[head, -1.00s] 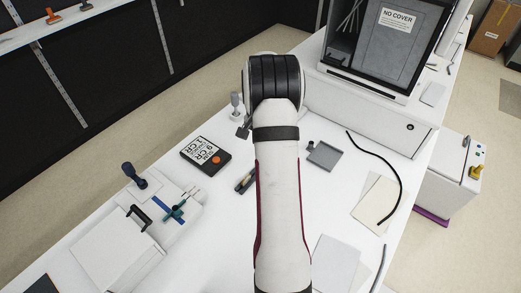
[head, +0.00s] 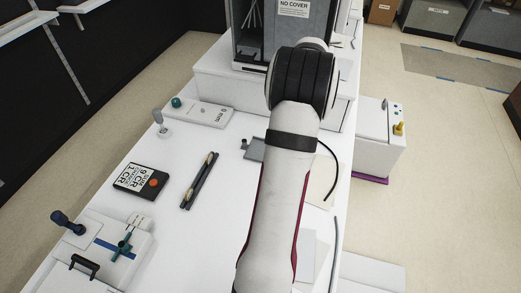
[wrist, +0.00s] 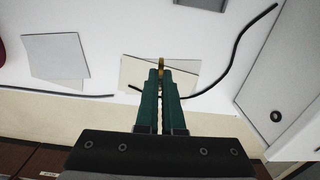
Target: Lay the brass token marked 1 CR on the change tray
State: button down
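My gripper (wrist: 161,72) shows in the wrist view with its green fingers close together on a small brass piece at the tips. It looks like a token seen edge-on; no marking is readable. In the head view my arm hides the gripper. The grey change tray (head: 253,150) lies on the white counter, partly behind my arm. What looks like its edge shows at the top of the wrist view (wrist: 203,3). The gripper is over a beige sheet (wrist: 140,76), apart from the tray. Dark rails (head: 199,181) with brass-coloured pieces lie left of the tray.
A black display (head: 142,181) reading "9 CR" and "1 CR" lies on the left. A cabinet marked NO COVER (head: 284,28) stands at the back. The counter (head: 225,225) is clear between rails and arm.

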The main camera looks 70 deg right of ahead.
jog(key=shift+s+d+f+m, duration=0.1)
jog(key=shift+s+m, duration=0.1)
jog(key=shift+m, duration=0.1)
jog(key=w+d+f, duration=0.1)
jog(key=w+f, duration=0.1)
jog(key=w, duration=0.1)
jog(key=w+d+f, duration=0.1)
jog(key=w+f, duration=0.1)
jog(key=w, duration=0.1)
jog(key=w+d+f, duration=0.1)
jog(key=w+f, duration=0.1)
jog(key=w, duration=0.2)
jog(key=shift+f, duration=0.2)
jog(key=f, duration=0.4)
jog(key=shift+w, duration=0.3)
jog(key=shift+f, duration=0.1)
jog(key=shift+f, duration=0.1)
jog(key=c, duration=1)
grip_release()
jog(key=shift+c, duration=0.2)
